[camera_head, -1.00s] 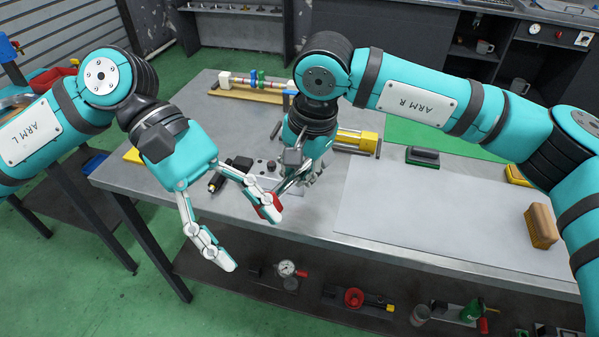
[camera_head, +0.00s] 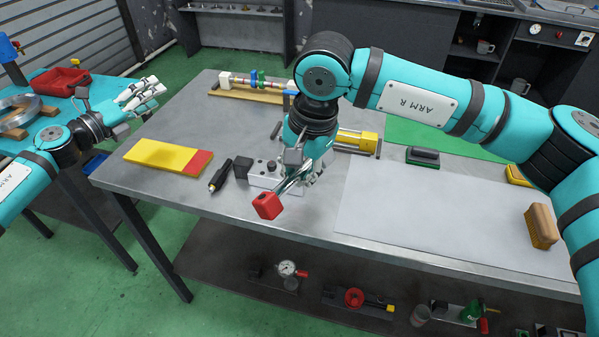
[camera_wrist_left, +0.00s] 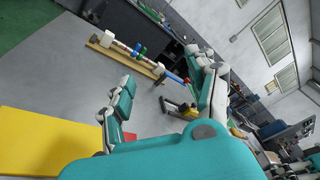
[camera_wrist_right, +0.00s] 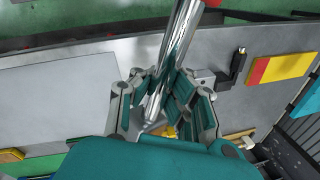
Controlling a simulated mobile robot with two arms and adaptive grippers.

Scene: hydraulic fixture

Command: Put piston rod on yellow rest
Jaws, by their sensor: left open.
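The piston rod is a shiny chrome bar with a red end block (camera_head: 267,204). My right gripper (camera_head: 303,176) is shut on the rod above the near part of the table. In the right wrist view the rod (camera_wrist_right: 178,50) runs between the fingers. The yellow rest appears to be the flat yellow board (camera_head: 158,156) with a red end, lying at the table's left; it also shows in the right wrist view (camera_wrist_right: 290,65). The rod is apart from it. My left gripper (camera_head: 142,94) is open and empty, up and left of the board.
A grey valve block (camera_head: 262,174) and a black tool (camera_head: 220,176) lie between board and rod. A wooden rack (camera_head: 245,93) is at the back.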

